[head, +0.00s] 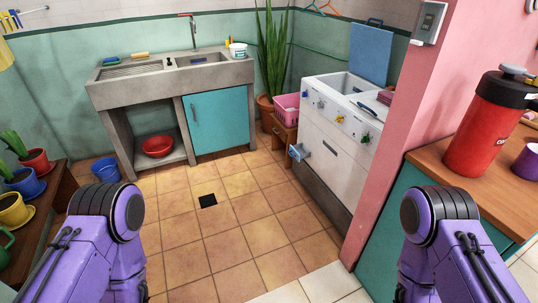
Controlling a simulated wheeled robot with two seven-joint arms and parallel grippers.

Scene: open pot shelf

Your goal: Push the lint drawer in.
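A small blue-grey lint drawer (300,151) sticks out from the left edge of the front of the white washing machine (331,160). The machine stands at the right of the middle, partly behind a pink wall edge. Its lid (371,52) is blue and raised. Only purple links of my two arms show at the bottom left and bottom right. Neither of my grippers is in view. Both arms are well apart from the drawer.
The tiled floor (225,230) in front of the machine is clear, with a dark drain (207,201). A pink wall (402,120) and a wooden counter (480,185) with a red jug (485,130) stand at the right. A pink basket (287,108) sits beside the machine. Potted plants (33,160) are at the left.

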